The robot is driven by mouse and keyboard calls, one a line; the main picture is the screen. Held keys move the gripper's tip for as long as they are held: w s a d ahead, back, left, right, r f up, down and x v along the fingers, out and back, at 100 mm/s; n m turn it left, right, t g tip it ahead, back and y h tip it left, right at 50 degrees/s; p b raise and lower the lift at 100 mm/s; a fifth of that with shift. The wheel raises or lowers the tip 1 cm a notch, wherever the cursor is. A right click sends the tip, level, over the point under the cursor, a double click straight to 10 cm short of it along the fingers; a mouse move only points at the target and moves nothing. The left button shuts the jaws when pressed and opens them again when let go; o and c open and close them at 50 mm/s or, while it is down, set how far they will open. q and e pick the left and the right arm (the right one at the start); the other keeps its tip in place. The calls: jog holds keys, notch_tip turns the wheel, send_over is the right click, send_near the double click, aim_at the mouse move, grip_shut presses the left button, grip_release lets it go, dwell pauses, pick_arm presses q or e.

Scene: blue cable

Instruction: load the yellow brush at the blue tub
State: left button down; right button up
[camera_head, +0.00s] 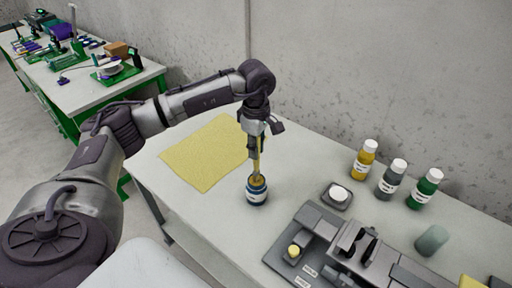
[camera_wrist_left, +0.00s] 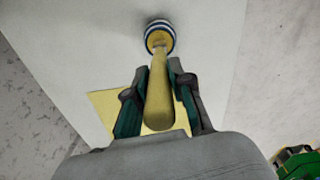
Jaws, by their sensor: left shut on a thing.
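The yellow brush (camera_wrist_left: 158,95) is held upright between the fingers of my left gripper (camera_head: 256,145). In the left wrist view my left gripper (camera_wrist_left: 158,90) is shut on the brush's handle. The brush's lower end reaches down to the opening of the blue tub (camera_head: 257,193). The tub also shows at the top of the left wrist view (camera_wrist_left: 160,28). The tub stands on the light table. How deep the brush tip sits in the tub is hidden. My right gripper is not in view.
A yellow sheet (camera_head: 205,155) lies left of the tub. A grey fixture (camera_head: 310,250) stands at the front right. Yellow (camera_head: 364,160), grey (camera_head: 390,180) and green (camera_head: 424,190) bottles stand at the back right. A small dish (camera_head: 337,195) sits between.

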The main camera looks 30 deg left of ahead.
pick_arm(q)
jog(key=shift+r+p, duration=2.1)
jog(key=shift+r, duration=1.4)
